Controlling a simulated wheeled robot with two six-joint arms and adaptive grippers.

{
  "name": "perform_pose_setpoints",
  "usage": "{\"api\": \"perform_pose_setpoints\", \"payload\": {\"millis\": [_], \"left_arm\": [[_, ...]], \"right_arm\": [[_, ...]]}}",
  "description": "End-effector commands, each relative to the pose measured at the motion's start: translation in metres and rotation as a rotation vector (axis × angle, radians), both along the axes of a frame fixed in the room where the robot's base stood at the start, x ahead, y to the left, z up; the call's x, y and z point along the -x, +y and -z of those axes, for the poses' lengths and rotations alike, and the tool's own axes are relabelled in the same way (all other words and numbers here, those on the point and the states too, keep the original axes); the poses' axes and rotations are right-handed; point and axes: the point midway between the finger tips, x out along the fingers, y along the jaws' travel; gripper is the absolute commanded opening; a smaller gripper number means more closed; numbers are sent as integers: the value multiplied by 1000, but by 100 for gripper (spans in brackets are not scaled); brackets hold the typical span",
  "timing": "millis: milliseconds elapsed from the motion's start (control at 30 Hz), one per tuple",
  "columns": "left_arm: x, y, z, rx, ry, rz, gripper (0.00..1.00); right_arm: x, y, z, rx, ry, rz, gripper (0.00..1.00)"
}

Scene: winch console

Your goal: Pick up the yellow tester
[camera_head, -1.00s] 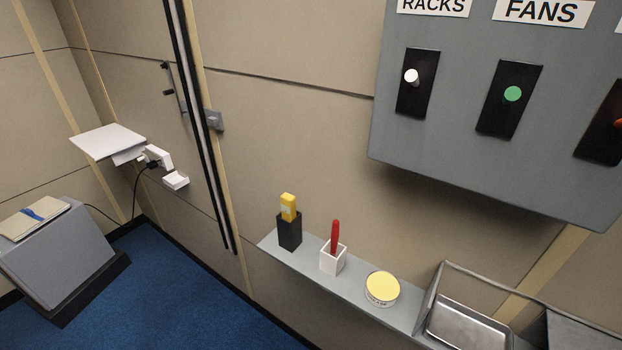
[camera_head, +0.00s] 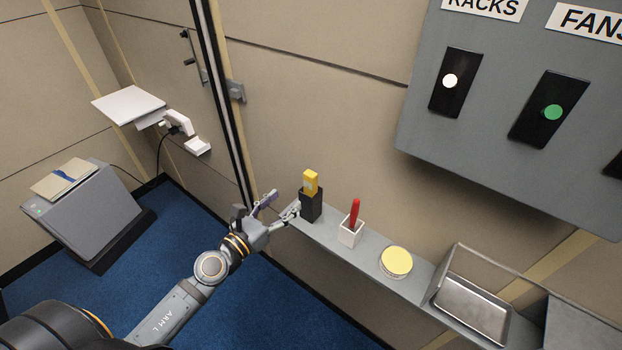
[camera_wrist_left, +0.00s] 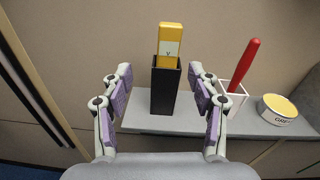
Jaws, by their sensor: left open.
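The yellow tester (camera_head: 310,183) stands upright in a black holder (camera_head: 311,206) at the left end of a narrow grey wall shelf. In the left wrist view the tester (camera_wrist_left: 171,42) rises out of the black holder (camera_wrist_left: 165,90), with a small pale label on its front. My left gripper (camera_head: 284,202) is open and empty, just left of the holder. In the left wrist view its two fingers (camera_wrist_left: 160,90) stand apart, with the holder and tester showing between and beyond them. The tester's lower part is hidden in the holder. My right gripper is not in view.
To the right on the shelf (camera_head: 371,250) are a white holder (camera_head: 350,235) with a red handle (camera_head: 354,211), a round yellow-topped tin (camera_head: 396,261) and a metal tray (camera_head: 470,312). The grey switch panel (camera_head: 420,130) overhangs at upper right. Blue floor lies open below.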

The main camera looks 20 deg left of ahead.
Motion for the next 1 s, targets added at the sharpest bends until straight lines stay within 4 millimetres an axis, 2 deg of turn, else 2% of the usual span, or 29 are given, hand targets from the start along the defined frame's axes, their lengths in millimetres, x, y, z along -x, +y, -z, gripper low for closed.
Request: {"api": "perform_pose_setpoints", "payload": {"millis": [33, 67, 233, 500, 767, 933, 1000], "left_arm": [[2, -6, -13, -47, -31, 19, 60], [3, -9, -17, -67, -45, 27, 60], [0, -12, -23, -87, -60, 31, 60], [-38, -25, -24, -81, -59, 28, 60], [-50, -30, -23, -82, -58, 30, 60], [-77, -42, -29, -78, -59, 30, 60], [-87, -45, -26, -80, -58, 30, 60]], "right_arm": [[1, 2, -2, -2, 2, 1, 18], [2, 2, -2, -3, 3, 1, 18], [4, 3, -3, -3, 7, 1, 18], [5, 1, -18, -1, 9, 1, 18], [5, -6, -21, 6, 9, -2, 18], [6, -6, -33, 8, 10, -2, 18], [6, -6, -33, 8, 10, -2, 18]]}}
